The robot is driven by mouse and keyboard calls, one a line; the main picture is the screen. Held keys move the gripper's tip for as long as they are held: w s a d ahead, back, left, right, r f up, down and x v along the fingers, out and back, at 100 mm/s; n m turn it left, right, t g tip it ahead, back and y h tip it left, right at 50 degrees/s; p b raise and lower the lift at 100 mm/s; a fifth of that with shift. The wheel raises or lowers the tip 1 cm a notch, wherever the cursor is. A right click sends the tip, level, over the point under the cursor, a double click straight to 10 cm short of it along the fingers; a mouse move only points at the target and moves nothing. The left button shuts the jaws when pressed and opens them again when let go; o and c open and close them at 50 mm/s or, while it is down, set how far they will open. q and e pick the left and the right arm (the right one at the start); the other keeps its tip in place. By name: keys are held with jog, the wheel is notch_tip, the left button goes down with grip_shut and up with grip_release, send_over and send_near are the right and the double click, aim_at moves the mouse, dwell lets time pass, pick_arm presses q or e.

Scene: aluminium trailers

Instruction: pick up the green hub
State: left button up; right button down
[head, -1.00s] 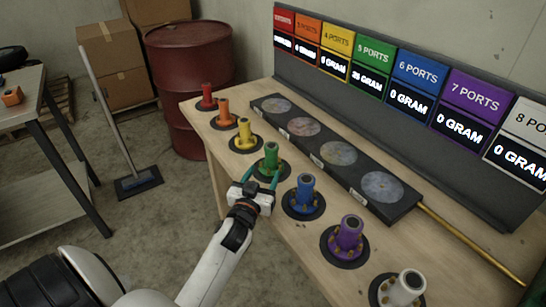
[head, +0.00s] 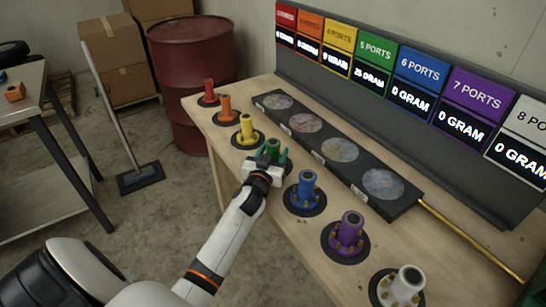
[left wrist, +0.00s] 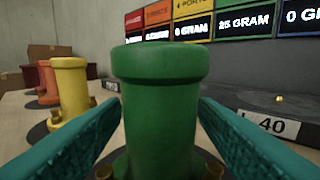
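The green hub (head: 272,147) stands upright on its dark round pad in the row on the wooden table. In the left wrist view the green hub (left wrist: 160,110) fills the middle, with its wide rim on top and its base partly hidden. My left gripper (head: 273,156) is at the hub from the front, low beside its body. Its teal fingers are apart, one on each side of the hub, seen also in the left wrist view (left wrist: 159,112). I cannot tell whether they touch it. My right gripper is not in view.
The yellow hub (head: 246,130) and blue hub (head: 306,187) stand close on either side. Red, orange, purple and white hubs complete the row. A dark scale bar (head: 340,152) with round plates lies behind, before the port display panel (head: 411,87). The green display reads 25 GRAM.

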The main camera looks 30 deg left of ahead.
pick_arm(q)
grip_shut()
jog(key=shift+r, duration=0.1)
